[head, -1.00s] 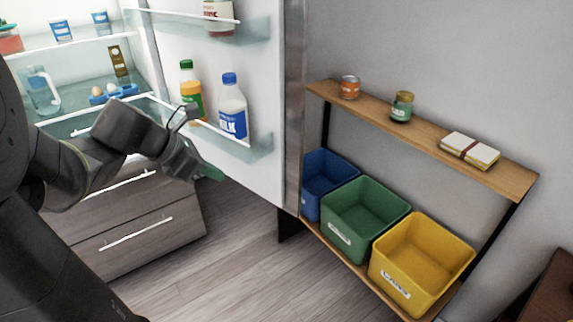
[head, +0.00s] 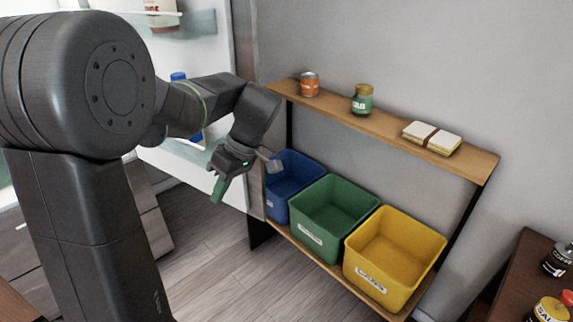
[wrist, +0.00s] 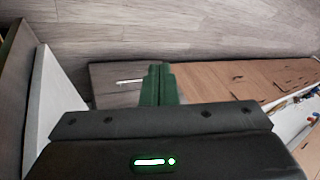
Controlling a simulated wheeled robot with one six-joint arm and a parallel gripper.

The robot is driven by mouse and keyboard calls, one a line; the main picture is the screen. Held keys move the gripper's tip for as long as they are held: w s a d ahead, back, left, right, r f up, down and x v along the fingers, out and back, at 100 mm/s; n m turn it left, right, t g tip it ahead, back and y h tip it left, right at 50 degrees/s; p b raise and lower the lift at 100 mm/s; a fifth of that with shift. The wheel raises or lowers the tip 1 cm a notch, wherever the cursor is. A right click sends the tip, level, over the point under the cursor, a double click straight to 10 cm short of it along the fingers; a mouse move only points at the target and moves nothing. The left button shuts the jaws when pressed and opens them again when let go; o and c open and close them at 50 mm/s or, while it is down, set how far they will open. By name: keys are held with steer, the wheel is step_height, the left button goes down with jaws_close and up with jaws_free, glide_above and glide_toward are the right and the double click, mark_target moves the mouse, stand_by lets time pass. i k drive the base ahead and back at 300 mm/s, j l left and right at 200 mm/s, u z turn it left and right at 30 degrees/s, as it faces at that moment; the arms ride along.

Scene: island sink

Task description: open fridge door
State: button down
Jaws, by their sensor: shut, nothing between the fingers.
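The fridge door (head: 175,163) stands wide open in the head view, its white inner side with bottle shelves facing me. My arm covers much of it. A blue-capped bottle (head: 178,76) on its shelf is partly hidden. My gripper (head: 217,188) is in front of the door's lower part, near its right edge, pointing down. Whether it touches the door cannot be told. In the wrist view its green fingers (wrist: 158,85) are shut together with nothing between them. The fridge interior is mostly hidden behind my arm.
Right of the door, a wooden shelf unit (head: 470,166) stands against the wall. It holds a can, a jar and a bundle above, and blue (head: 292,178), green (head: 313,220) and yellow (head: 400,277) bins below. Bare floor (head: 225,265) lies in front.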

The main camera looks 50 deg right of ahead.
mark_target(216, 37)
steer(key=l+z, duration=0.4)
steer(key=l, duration=0.4)
steer(key=l+u, duration=0.55)
steer(key=l, duration=0.25)
